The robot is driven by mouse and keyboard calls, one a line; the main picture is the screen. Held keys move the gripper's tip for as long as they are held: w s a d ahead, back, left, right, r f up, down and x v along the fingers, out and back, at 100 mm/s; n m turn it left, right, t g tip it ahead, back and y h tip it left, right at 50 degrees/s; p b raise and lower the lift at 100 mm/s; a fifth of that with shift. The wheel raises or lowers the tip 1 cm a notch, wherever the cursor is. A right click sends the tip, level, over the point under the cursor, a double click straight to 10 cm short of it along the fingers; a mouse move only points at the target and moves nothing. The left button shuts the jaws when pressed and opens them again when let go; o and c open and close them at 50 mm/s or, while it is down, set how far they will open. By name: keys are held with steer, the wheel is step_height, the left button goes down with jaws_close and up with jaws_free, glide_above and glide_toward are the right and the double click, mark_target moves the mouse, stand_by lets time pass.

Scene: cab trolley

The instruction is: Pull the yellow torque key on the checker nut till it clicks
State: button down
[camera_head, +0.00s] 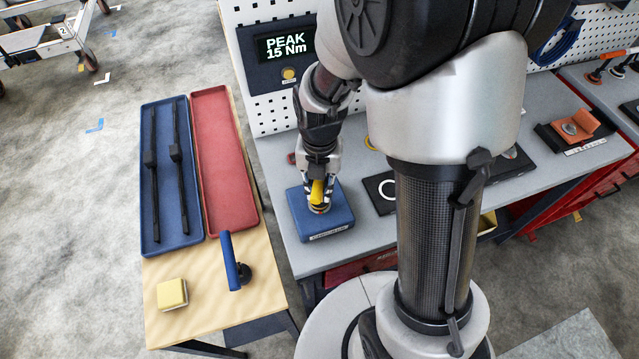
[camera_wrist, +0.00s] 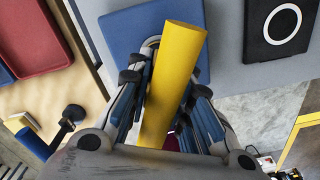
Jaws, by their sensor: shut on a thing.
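The yellow torque key (camera_head: 317,192) stands over the checker nut on the blue checker block (camera_head: 340,222), at the front left of the grey bench. My gripper (camera_head: 318,188) is above the block with its fingers around the key's handle. In the wrist view the yellow key (camera_wrist: 172,85) lies between the two fingers of my gripper (camera_wrist: 170,100), which are shut on it. The nut itself is mostly hidden under the key. The display (camera_head: 286,46) on the pegboard reads PEAK 15 Nm.
A wooden table (camera_head: 205,285) at the left holds a blue tray (camera_head: 151,228) with two dark tools, a red tray (camera_head: 222,150), a blue-handled tool (camera_head: 228,262) and a yellow block (camera_head: 172,293). A black plate with a white ring (camera_head: 378,190) lies right of the checker.

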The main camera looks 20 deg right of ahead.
steer(key=shift+m, duration=0.7)
steer(key=m, duration=0.2)
steer(key=shift+m, duration=1.6)
steer(key=shift+m, duration=0.5)
steer(key=shift+r+p, duration=3.25)
steer(key=shift+r, duration=0.55)
